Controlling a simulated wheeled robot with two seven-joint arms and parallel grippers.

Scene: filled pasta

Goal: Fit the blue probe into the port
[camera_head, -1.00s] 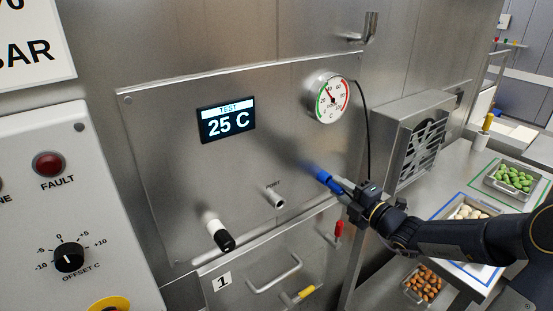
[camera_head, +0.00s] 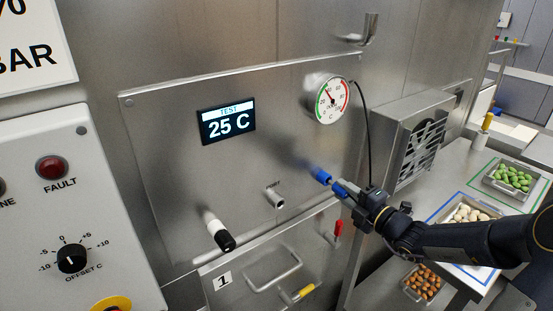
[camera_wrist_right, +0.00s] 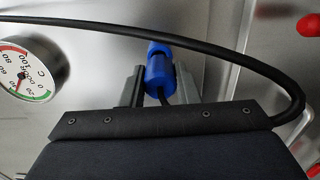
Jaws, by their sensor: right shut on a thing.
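The blue probe (camera_head: 321,176) is held in my right gripper (camera_head: 345,190), to the right of the port and in front of the steel panel. The probe's tip points up and left, apart from the port. My left gripper is not in view.
A dial gauge (camera_head: 331,101) with a black cable (camera_head: 367,130) is above the probe. A black-and-white knob (camera_head: 218,232) is left of the port. A display (camera_head: 226,120) reads 25 C. A vented box (camera_head: 412,140) and food trays stand at right.

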